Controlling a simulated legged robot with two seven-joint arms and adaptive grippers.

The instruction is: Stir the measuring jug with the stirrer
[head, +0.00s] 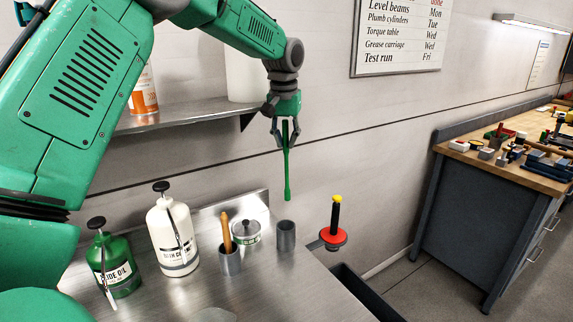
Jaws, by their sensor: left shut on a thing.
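My left gripper (286,138) points down in front of the wall and is shut on a slim green stirrer (287,175). The stirrer hangs almost upright from the fingers, its thicker lower end in the air above the bench, apart from everything below. A pale rounded thing (214,315) shows at the bottom edge of the head view, mostly cut off; I cannot tell whether it is the measuring jug. I see no other jug clearly. My right gripper is not in view.
On the metal bench (275,285) stand a green oil bottle (116,262), a white pump bottle (172,235), a grey cup (230,262) holding a wooden handle, a lidded tin (247,233) and an empty-looking grey cup (286,236). A red-and-black tool (334,234) stands at the right edge.

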